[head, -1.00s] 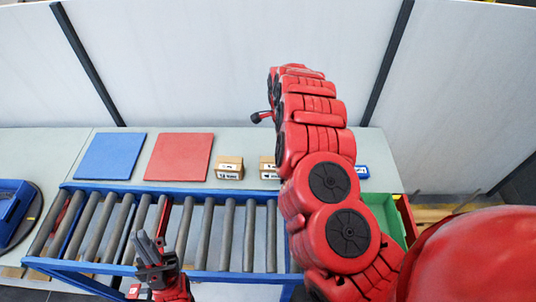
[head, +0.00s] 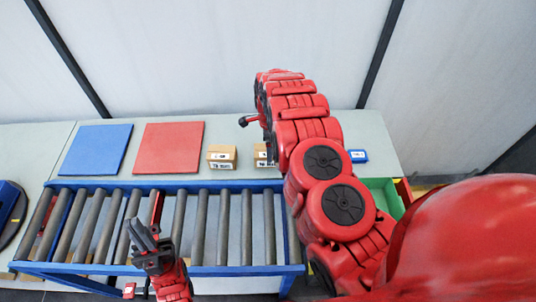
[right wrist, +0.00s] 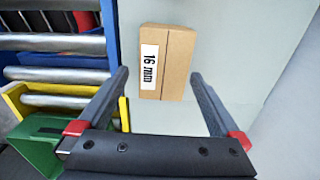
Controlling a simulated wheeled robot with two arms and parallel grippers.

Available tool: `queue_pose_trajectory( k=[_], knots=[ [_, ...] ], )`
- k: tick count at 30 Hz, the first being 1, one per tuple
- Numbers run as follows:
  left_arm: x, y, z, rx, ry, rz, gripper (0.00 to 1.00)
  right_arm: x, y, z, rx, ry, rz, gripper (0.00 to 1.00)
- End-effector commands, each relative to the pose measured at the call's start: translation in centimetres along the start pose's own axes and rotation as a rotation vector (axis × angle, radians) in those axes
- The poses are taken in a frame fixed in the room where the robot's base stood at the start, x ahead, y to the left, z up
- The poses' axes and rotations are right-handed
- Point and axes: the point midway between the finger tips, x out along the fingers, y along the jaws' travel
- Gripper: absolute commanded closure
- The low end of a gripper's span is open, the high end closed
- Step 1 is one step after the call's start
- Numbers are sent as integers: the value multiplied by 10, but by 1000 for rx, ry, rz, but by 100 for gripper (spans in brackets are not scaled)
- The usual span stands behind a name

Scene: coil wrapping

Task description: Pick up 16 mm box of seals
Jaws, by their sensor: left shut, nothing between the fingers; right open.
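In the right wrist view a cardboard box labelled "16 mm" (right wrist: 178,62) lies on the pale table ahead of my right gripper (right wrist: 160,74). That gripper is open, with a finger towards each side of the box and nothing held. In the head view two small cardboard boxes stand on the table: one in full view (head: 222,158), one (head: 261,156) partly hidden by my right arm. Their labels are too small to read surely. My right gripper is mostly hidden there; a dark finger shows beside the arm. My left gripper (head: 138,234) is shut and empty over the rollers.
The roller conveyor (head: 198,232) with a blue frame runs along the table's near side. A blue mat (head: 95,150) and a red mat (head: 168,148) lie left of the boxes. A blue box (head: 358,156) and a green bin (head: 382,194) are at right. A wall stands behind.

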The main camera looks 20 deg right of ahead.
Motion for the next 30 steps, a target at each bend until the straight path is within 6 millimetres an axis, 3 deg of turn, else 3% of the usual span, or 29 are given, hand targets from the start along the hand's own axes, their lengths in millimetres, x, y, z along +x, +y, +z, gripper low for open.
queue_pose_trajectory(
  k=[18, 21, 30],
  knots=[
    [18, -1, -3, 0, 0, 0, 100, 35, -4, 3, -2, 0, -2, 0],
    [11, -1, -2, 0, 0, 0, 100, 48, -3, 2, -2, 2, 0, 0],
    [8, 0, -1, 0, 0, 0, 100, 58, -3, 4, -3, -1, 1, 0]
  ],
)
